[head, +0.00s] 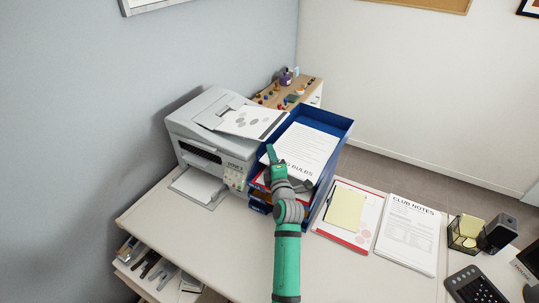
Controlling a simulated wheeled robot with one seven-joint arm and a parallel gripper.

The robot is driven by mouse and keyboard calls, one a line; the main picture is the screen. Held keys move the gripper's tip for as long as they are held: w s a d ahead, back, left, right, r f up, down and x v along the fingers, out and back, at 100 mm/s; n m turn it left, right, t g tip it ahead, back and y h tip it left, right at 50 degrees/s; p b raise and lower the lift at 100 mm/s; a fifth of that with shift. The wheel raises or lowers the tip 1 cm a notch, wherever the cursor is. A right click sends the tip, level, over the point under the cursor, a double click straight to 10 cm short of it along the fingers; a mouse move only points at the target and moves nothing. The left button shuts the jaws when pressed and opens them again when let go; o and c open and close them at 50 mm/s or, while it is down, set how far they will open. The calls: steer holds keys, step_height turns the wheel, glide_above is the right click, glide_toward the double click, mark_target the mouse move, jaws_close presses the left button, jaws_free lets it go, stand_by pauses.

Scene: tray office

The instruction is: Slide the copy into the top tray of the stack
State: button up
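A stack of blue trays (338,124) stands on the desk, right of the printer. A white printed sheet (305,145) lies in or just over the top tray, with large letters ending in "BULBS" at its near edge. I cannot tell if it rests fully on the tray floor. My gripper (284,172) is at the front of the top tray, over the sheet's near edge. The wrist hides part of that edge, and I cannot tell whether the fingers are closed on it. Another sheet with grey circles (250,121) lies on top of the printer.
The grey printer (204,139) has white paper (198,185) in its front slot. Right of the stack lie a red-edged sheet with a yellow pad (344,207) and a "CLUB NOTES" sheet (408,232). A pen holder (465,233) and a keypad (473,287) are at the right. The front desk is clear.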

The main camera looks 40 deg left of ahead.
steer(key=shift+d+f, duration=0.1)
steer(key=shift+f, duration=0.35)
steer(key=shift+s+d, duration=0.2)
steer(key=shift+d, duration=0.1)
steer(key=v, duration=1)
steer(key=shift+r, duration=0.35)
steer(key=shift+w, duration=0.1)
